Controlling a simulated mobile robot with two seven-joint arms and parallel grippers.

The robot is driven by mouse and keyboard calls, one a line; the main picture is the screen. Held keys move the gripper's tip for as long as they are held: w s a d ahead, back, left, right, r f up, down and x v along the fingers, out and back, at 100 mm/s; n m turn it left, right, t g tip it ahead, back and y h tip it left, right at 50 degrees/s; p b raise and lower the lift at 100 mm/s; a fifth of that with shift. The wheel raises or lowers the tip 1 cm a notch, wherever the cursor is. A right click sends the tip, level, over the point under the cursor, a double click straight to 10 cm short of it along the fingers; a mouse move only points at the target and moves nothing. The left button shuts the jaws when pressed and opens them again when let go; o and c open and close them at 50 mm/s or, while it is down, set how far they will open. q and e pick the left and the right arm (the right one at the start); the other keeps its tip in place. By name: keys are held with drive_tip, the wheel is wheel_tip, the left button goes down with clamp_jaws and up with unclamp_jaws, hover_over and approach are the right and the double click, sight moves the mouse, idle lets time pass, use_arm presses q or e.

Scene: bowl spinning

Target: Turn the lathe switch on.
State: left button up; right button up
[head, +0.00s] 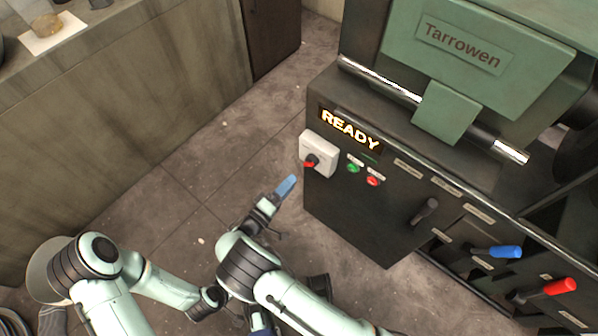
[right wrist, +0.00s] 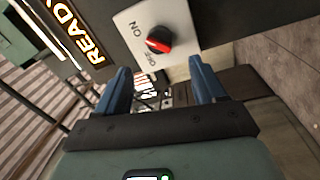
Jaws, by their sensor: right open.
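The lathe switch is a black and red rotary knob (head: 311,160) on a white plate (head: 322,145) at the left end of the dark lathe front. In the right wrist view the knob (right wrist: 159,40) has ON and OFF lettering beside it, and its red side lies nearer OFF. My right gripper (head: 287,185) is just below and left of the switch in the head view, apart from it. In the right wrist view its blue fingers (right wrist: 158,66) are spread, with nothing between them. My left gripper (head: 260,322) is low in the head view, partly hidden behind the right arm.
A lit READY display (head: 350,129) is above the switch. Green (head: 353,168) and red (head: 373,181) buttons are right of it. A black lever (head: 425,211), a blue handle (head: 497,252) and a red handle (head: 556,287) stick out further right. The floor left of the lathe is open.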

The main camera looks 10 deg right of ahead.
drive_tip(key=v, duration=0.5)
drive_tip(key=shift+a, duration=0.1)
drive_tip(key=shift+r, duration=0.1)
idle(0.3)
